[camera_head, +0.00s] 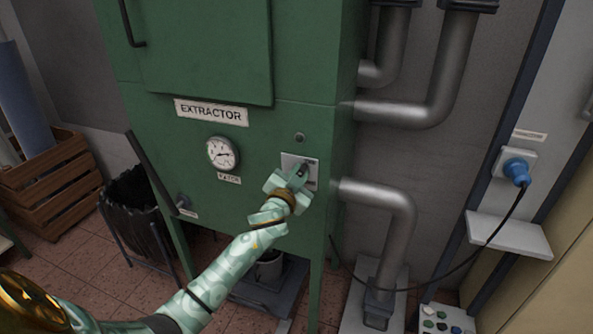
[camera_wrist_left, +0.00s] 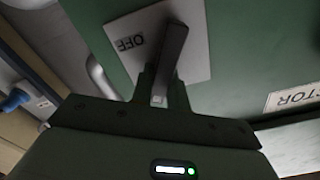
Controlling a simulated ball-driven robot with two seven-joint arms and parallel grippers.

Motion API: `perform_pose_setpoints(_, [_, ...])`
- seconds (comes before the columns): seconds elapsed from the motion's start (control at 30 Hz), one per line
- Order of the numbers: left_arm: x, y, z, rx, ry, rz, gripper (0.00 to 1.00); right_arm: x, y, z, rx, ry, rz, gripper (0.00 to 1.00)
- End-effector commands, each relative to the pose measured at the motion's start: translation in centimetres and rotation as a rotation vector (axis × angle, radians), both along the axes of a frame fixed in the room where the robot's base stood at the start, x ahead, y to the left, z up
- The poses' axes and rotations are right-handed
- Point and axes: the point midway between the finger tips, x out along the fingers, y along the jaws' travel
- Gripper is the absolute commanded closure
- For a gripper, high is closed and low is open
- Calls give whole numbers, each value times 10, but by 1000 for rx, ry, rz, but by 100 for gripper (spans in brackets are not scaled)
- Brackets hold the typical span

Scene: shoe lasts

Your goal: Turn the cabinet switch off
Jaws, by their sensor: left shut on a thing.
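The green cabinet (camera_head: 260,134) labelled EXTRACTOR stands in the middle of the head view. Its switch has a pale plate (camera_head: 312,163) on the front, low and right of the gauge. My left gripper (camera_head: 299,174) is at this plate and covers much of it. In the left wrist view my left gripper (camera_wrist_left: 163,92) is shut on the dark switch lever (camera_wrist_left: 171,48). The plate (camera_wrist_left: 195,68) carries the word OFF beside the lever. The lever's lower end is between the fingers. My right gripper is not in view.
A round gauge (camera_head: 222,153) sits left of the switch. Steel pipes (camera_head: 400,205) run along the cabinet's right side. A blue plug (camera_head: 516,170) with a black cable is on the right wall. A wooden crate (camera_head: 60,190) and a black bin (camera_head: 135,205) stand at left.

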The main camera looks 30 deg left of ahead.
Motion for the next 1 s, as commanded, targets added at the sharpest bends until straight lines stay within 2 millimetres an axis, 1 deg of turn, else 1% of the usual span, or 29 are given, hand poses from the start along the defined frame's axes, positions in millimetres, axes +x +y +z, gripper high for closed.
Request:
perform_pose_setpoints(0.3, [1, -5, -5, 291, 73, -1, 100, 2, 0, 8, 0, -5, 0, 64])
perform_pose_setpoints(0.7, [2, -9, -12, 654, 160, -2, 100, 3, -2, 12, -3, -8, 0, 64])
perform_pose_setpoints(1.0, [2, -10, -17, 872, 213, -3, 100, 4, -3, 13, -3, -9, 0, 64])
